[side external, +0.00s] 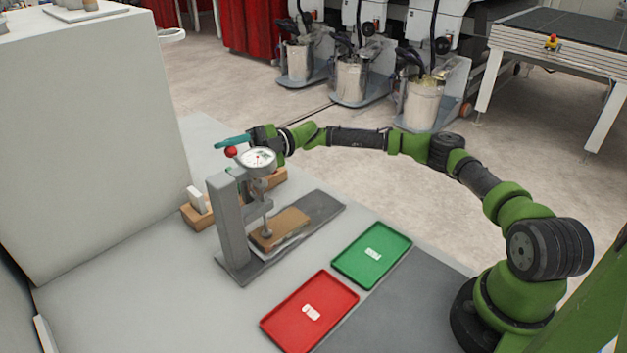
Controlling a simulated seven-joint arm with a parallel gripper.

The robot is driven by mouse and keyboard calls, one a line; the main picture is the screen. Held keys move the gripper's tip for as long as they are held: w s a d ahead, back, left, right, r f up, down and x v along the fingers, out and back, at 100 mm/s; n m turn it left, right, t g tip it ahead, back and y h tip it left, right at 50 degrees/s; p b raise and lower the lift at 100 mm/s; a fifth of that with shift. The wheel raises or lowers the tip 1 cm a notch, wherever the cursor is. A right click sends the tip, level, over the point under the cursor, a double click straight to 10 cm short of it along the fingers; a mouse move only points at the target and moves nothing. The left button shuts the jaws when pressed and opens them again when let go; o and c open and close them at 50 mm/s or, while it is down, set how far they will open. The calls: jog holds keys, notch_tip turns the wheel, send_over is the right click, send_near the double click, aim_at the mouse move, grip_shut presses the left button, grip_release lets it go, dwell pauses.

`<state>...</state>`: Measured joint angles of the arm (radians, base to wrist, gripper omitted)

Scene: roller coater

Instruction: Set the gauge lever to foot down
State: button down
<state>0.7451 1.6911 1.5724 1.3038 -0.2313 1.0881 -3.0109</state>
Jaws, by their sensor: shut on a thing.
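The gauge (257,159) has a round white dial on a grey upright stand (231,225). Its lever ends in a red ball knob (231,151) at the upper left of the dial. My gripper (235,145) reaches in from the right behind the dial, with its teal fingers at the knob. It is shut on the lever, though the exact grip is partly hidden. The gauge foot (267,233) is at the top of a brown block (283,226) on the gauge's base; I cannot tell whether it touches.
A green tray (345,268) and a red tray (275,320), each with a white label, lie in front of the gauge. A wooden holder with a white piece (196,200) stands behind it. A large pale cabinet (80,130) bounds the left side.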

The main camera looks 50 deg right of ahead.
jog(key=shift+s+a, duration=0.1)
jog(key=shift+s, duration=0.3)
jog(key=shift+c, duration=1.4)
grip_release()
jog(key=s+d+f, duration=0.1)
jog(key=d+f, duration=0.1)
jog(key=d, duration=1.4)
jog(key=shift+d+f, duration=0.15)
jog(key=shift+d, duration=0.2)
